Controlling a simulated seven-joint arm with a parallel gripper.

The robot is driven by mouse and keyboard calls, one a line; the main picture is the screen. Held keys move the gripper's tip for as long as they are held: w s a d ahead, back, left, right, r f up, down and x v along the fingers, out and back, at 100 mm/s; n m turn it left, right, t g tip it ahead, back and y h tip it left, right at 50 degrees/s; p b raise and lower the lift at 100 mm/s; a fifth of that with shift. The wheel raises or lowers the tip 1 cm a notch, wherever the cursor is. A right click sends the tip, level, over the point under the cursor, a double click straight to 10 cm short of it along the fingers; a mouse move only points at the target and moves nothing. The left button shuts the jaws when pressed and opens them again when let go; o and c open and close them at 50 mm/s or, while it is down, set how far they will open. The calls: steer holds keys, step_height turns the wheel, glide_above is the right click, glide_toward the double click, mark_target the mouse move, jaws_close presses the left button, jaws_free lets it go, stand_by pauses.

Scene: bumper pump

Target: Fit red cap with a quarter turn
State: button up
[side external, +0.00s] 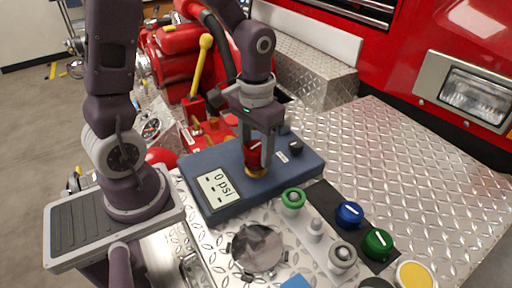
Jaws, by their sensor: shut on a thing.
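The red cap (253,150) is between the fingers of my gripper (262,160), which is shut on it. The gripper points down over the blue-grey pump panel box (230,202). A brass fitting (256,172) shows on the box right under the cap. The cap looks upright and very close to the fitting; I cannot tell whether they touch. The fingers hide part of the cap.
A green-topped cap (293,198), a blue cap (349,213), a dark green cap (378,242) and a yellow disc (414,275) stand at the front right. A black knob (295,147) is on the box. A yellow lever (200,66) rises behind. Diamond plate (400,160) at right is clear.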

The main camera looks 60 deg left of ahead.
steer(key=m, duration=0.2)
steer(key=shift+w+m, duration=0.1)
steer(key=shift+m, duration=0.3)
steer(key=o, duration=2)
steer(key=shift+r, duration=3.5)
steer(key=s+d+r+t, duration=0.1)
steer(key=s+r+t, duration=0.1)
steer(key=s, duration=0.2)
steer(key=s+r+t, duration=0.1)
steer(key=s+r, duration=0.2)
steer(key=s+d+r+t, duration=0.1)
steer(key=s+r+t, duration=0.1)
steer(key=s+r, duration=0.1)
steer(key=shift+s+d+t, duration=0.3)
steer(key=shift+s+d, duration=0.05)
steer(key=shift+s, duration=0.45)
